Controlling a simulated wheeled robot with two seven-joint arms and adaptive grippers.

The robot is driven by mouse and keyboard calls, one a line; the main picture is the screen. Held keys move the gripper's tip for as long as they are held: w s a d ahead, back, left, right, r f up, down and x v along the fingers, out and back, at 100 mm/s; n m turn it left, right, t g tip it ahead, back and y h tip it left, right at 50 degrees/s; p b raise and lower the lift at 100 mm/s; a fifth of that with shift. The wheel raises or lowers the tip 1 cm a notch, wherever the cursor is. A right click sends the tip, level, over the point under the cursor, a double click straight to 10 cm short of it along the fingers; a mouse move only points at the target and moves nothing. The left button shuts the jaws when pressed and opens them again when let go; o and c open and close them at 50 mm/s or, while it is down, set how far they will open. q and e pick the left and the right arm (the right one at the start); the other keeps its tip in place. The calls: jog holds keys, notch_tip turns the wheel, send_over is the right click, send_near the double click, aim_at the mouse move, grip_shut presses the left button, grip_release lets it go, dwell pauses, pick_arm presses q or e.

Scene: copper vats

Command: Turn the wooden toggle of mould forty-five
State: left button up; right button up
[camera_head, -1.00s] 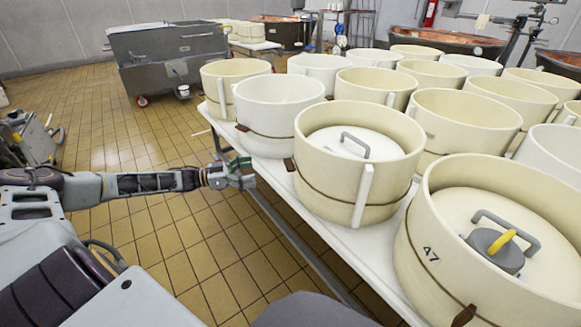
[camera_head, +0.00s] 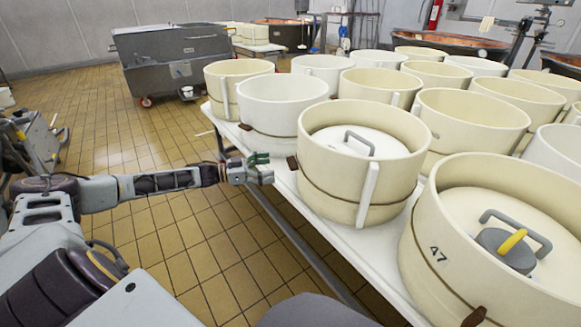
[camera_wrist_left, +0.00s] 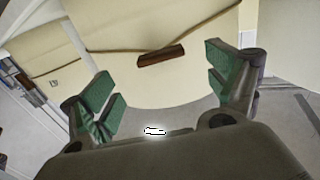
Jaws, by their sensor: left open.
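My left gripper (camera_head: 264,168) is open and empty beside the table edge, left of a cream mould (camera_head: 335,190) with a lid and a grey handle. A brown wooden toggle (camera_head: 292,163) sits on this mould's left side, on its brown cord, a little right of the fingertips. In the left wrist view a brown toggle (camera_wrist_left: 162,56) lies ahead, roughly between the open green-padded fingers of the gripper (camera_wrist_left: 160,82), apart from both. I cannot read a number forty-five on any mould. My right gripper is not in view.
A mould marked 47 (camera_head: 437,254) stands at the front right, with a yellow-handled weight (camera_head: 512,241) on its lid. A white mould (camera_head: 280,105) stands behind the gripper, with several more across the white table (camera_head: 384,236).

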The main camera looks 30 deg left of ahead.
aim_at(291, 162)
pick_arm(q)
jog(key=shift+b+x, duration=1.3)
jog(key=shift+x, duration=2.85)
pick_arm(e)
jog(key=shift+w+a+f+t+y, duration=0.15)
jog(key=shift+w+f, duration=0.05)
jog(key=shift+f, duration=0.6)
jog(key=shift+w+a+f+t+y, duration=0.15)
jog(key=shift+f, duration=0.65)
pick_arm(q)
jog(key=c, duration=1)
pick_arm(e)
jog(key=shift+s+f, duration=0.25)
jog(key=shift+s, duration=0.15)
